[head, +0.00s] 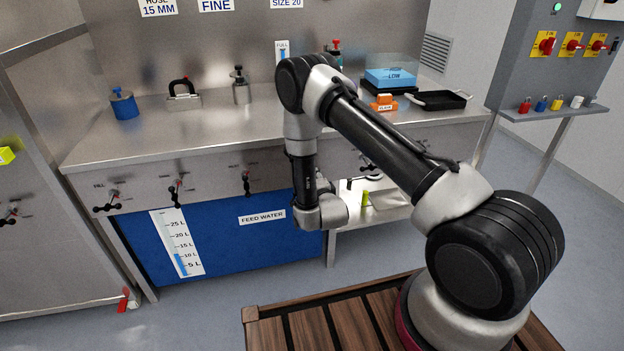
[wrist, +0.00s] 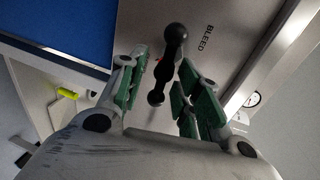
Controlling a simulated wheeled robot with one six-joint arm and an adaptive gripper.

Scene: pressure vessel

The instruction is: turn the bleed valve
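The bleed valve handle (wrist: 167,66) is a black bar with a ball at each end, in front of a steel panel marked BLEED in the wrist view. It lies slanted in the picture. My gripper (wrist: 162,62) has its green-padded fingers spread on either side of the handle, with a gap visible at the left finger. The handle looks closer to the right finger; I cannot tell whether it touches. In the head view my arm hides most of the gripper and the area around this valve.
A steel bench (head: 200,135) has more black valve handles along its front, including one at the middle (head: 246,182). The blue feed water tank (head: 225,250) is below. A low shelf (head: 385,215) holds a yellow-green item (head: 365,198). A gauge (wrist: 253,99) shows in the wrist view.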

